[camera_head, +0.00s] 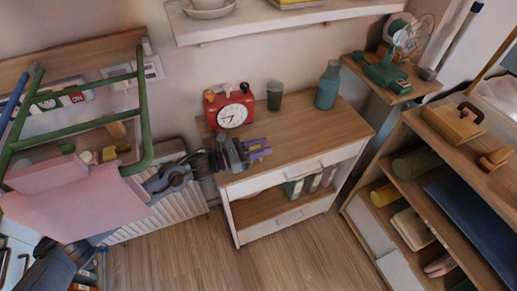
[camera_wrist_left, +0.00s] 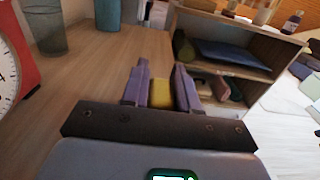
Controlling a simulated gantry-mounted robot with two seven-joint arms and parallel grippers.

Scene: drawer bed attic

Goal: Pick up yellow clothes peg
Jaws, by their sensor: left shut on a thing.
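The yellow clothes peg (camera_wrist_left: 160,94) shows in the left wrist view, between the two purple fingers of my left gripper (camera_wrist_left: 160,82). The gripper is shut on it. In the head view my left gripper (camera_head: 259,150) is over the front left part of the wooden cabinet top (camera_head: 302,131), with its fingers pointing right. The peg is too small and covered to make out clearly there. I cannot tell whether the peg touches the top. My right gripper is not in view.
A red alarm clock (camera_head: 231,107) stands just behind my left gripper. A dark glass (camera_head: 274,96) and a teal bottle (camera_head: 327,86) stand further right along the back. A green-framed rack with pink cloth (camera_head: 75,197) is at left. A shelf unit (camera_head: 437,150) stands at right.

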